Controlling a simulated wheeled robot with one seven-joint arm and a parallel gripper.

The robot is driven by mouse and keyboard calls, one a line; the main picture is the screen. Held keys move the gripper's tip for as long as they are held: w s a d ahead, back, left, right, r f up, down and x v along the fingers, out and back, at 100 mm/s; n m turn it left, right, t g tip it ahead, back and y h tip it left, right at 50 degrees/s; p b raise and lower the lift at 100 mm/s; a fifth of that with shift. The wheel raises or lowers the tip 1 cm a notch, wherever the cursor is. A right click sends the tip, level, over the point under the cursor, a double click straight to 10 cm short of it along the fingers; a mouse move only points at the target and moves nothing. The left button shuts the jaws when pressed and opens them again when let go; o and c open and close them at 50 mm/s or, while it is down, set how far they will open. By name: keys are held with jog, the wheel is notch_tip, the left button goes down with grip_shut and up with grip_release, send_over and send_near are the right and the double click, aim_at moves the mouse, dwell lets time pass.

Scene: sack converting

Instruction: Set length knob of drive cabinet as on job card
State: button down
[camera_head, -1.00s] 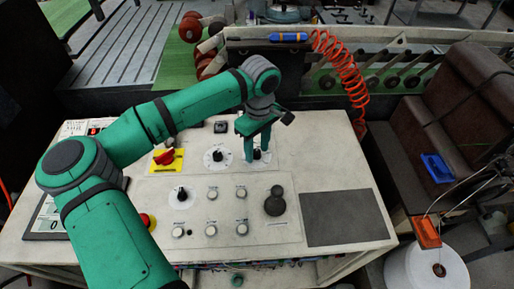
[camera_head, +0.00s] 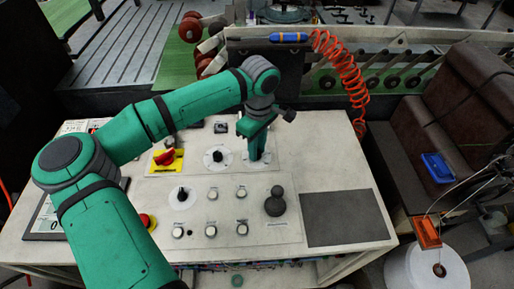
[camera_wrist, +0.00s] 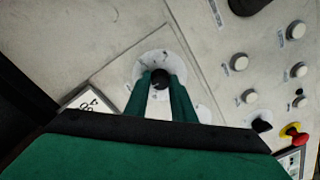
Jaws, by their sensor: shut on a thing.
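The drive cabinet (camera_head: 300,150) has a pale sloped top with knobs and buttons. My gripper (camera_head: 255,158) is over the rightmost dial of the back row and hides its knob in the head view. In the wrist view, my gripper (camera_wrist: 160,85) is shut on a black knob (camera_wrist: 160,77) at the centre of a pale round dial (camera_wrist: 157,48). The fingers stand on either side of the knob. The dial's marks and the knob's pointer are too small to read. I cannot read a job card in these views.
Left of the gripped knob are another black knob (camera_head: 217,156) and a red switch on a yellow plate (camera_head: 165,160). A dark joystick (camera_head: 275,203), several white buttons and a red stop button (camera_head: 147,221) are nearer. A dark pad (camera_head: 345,218) lies at the right.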

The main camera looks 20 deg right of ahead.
jog(key=n, duration=1.2)
jog(key=shift+w+n, duration=0.1)
jog(key=shift+n, duration=0.2)
jog(key=shift+n+h, duration=0.3)
jog(key=shift+n, duration=1.5)
jog(key=c, duration=1.5)
grip_release()
notch_tip(320, 180, up, 11)
jog(key=shift+w+a+f, duration=0.1)
jog(key=shift+w, duration=0.05)
